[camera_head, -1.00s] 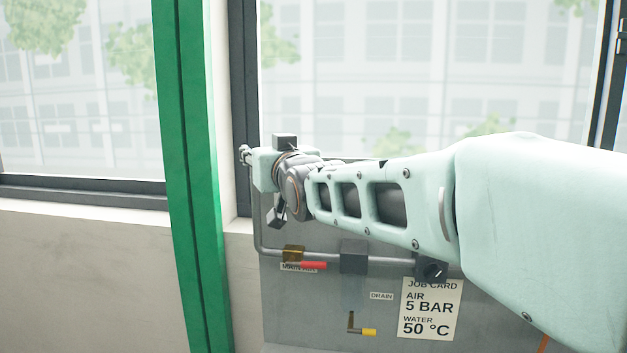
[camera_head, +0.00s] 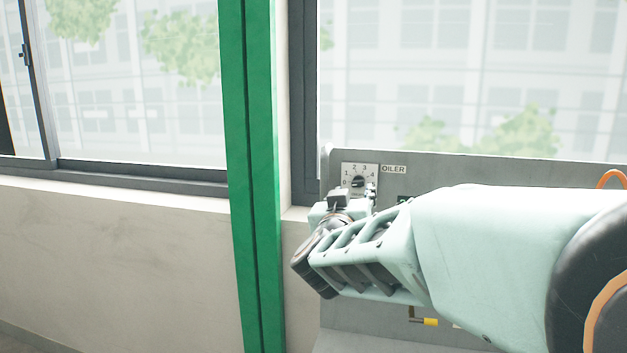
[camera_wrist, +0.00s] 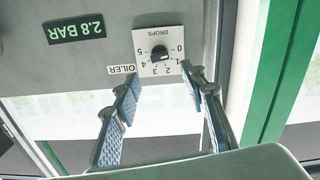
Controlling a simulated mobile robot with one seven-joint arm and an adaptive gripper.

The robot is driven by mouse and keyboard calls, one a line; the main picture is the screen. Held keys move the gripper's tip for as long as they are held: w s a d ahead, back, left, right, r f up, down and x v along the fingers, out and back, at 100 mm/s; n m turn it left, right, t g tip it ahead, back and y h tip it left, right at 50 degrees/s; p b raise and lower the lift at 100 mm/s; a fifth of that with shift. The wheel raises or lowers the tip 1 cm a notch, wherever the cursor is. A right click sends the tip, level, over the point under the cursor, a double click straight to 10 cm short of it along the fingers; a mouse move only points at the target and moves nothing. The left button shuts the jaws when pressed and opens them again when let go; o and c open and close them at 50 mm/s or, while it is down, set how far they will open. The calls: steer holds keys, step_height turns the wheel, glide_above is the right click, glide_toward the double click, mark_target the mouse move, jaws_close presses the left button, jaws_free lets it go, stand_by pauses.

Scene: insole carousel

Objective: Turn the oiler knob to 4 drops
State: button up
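The oiler knob (camera_wrist: 159,54) is a small black knob on a white dial plate (camera_wrist: 174,42) marked DROPS, numbered 0 to 5. The wrist view shows it upside down, and I cannot tell which number the knob points to. My gripper (camera_wrist: 159,76) is open and empty. Its two blue-padded fingers point at the dial, one tip to each side of the knob in the picture, apparently short of it. In the head view, the knob (camera_head: 358,181) shows just above my gripper (camera_head: 371,196), which partly covers the plate's lower right.
An OILER label (camera_head: 394,169) sits beside the dial on the grey panel (camera_head: 430,170). A 2.8 BAR display (camera_wrist: 76,29) shows in the wrist view. A green post (camera_head: 255,180) stands left of the panel. A yellow-ended lever (camera_head: 430,322) is below my arm.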

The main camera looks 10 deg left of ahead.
mark_target(357, 183)
steer(key=w, duration=0.8)
steer(key=shift+w+d, duration=0.15)
jaws_close()
